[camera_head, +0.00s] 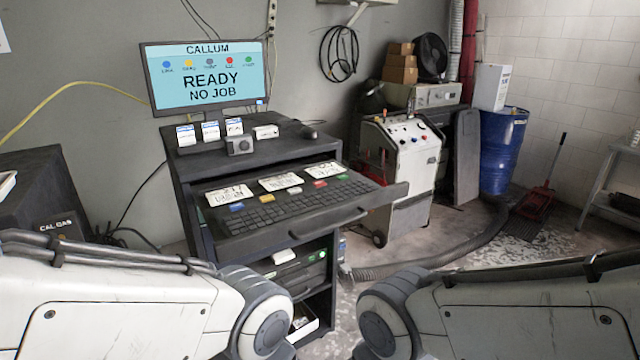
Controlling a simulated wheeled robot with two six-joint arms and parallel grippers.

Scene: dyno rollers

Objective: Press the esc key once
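A dark keyboard (285,210) lies in the pulled-out drawer of a black cabinet. The key lettering is too small to read, so I cannot tell which one is esc. The monitor (208,75) above reads "CALLUM", "READY", "NO JOB", with a row of coloured dots. My two arms show at the bottom left and bottom right, short of the drawer; neither gripper is in view.
The drawer front with its handle (335,223) sticks out towards me. White cards (280,181) lie behind the keys. A wheeled white machine (400,170) stands right of the cabinet, and a thick hose (440,258) runs across the floor. A black box (45,195) stands at left.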

